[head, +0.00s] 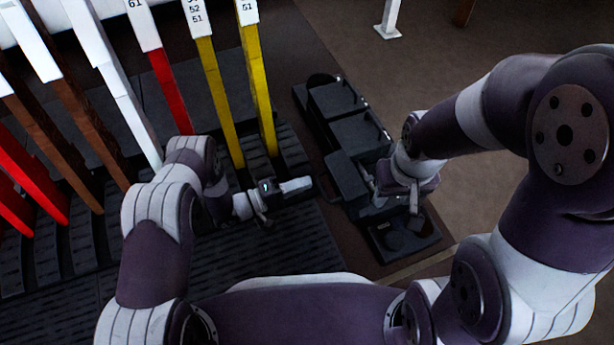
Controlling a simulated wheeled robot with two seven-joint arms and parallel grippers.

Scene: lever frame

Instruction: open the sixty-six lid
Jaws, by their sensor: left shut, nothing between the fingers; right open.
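A row of black lidded boxes (335,100) stands on a dark base to the right of the levers; no number can be read on any lid, so I cannot tell which is sixty-six. The nearest unit (400,238) shows a recessed face with a round part. A black block or raised lid (346,176) stands beyond it, to the left of my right gripper. My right gripper (398,203) is open, pointing down over the near end of the row; its contact with the box is hidden. My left gripper (305,185) is shut and empty, left of the boxes.
Tall levers rise at the left: red (170,90), yellow (217,100), another yellow (258,90), white and brown ones. They stand in a black ribbed frame (270,255). A white post (388,30) stands at the back. Brown floor (470,60) beyond the boxes is clear.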

